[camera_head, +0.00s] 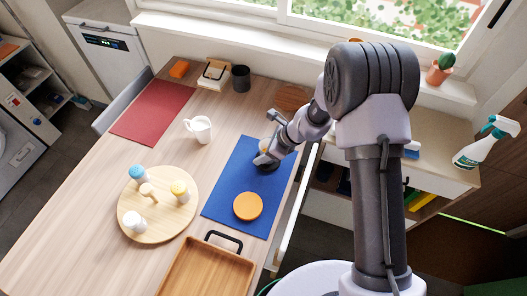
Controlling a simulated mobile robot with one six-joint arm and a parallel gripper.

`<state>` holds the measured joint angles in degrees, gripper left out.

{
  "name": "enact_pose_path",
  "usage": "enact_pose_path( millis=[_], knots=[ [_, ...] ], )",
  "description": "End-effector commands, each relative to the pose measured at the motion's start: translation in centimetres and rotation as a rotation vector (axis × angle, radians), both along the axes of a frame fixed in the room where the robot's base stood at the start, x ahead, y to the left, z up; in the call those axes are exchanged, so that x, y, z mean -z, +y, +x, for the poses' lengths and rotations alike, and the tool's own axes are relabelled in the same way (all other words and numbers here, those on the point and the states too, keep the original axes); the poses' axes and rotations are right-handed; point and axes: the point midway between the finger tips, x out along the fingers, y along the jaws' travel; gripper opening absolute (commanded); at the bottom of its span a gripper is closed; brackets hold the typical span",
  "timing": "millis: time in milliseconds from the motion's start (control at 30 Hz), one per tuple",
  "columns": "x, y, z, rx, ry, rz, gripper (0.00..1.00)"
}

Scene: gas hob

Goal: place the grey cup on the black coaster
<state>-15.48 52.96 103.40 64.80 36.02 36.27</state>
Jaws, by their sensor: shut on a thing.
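My gripper (266,155) is over the upper part of the blue mat, pointing down and shut on a small light-grey thing. This looks like the grey cup, but it is small and mostly merges with the gripper. A dark round patch (268,168) shows on the mat just below the gripper. It looks like the black coaster, partly covered by the gripper. I cannot tell whether the held thing touches it.
The blue mat (225,195) bears an orange disc (248,206). A white jug (198,129), a dark cylinder (240,78) and a red mat (150,112) lie further left. A round board (160,228) holds several small items. A wooden tray (205,275) is in front.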

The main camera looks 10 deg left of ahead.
Motion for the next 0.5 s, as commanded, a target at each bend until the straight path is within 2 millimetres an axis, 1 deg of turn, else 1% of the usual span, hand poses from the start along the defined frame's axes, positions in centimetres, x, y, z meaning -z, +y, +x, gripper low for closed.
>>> enact_pose_path(
  millis=[33, 133, 400, 500],
  knots=[
    [0.24, -0.01, -0.01, 0.000, 0.000, 0.000, 0.57],
    [0.11, -0.01, -0.02, 0.000, 0.000, 0.000, 0.77],
    [0.09, -0.01, -0.03, 0.000, 0.000, 0.000, 0.77],
    [-0.75, -0.18, -0.01, 0.001, 0.001, 0.000, 0.77]
  ],
)
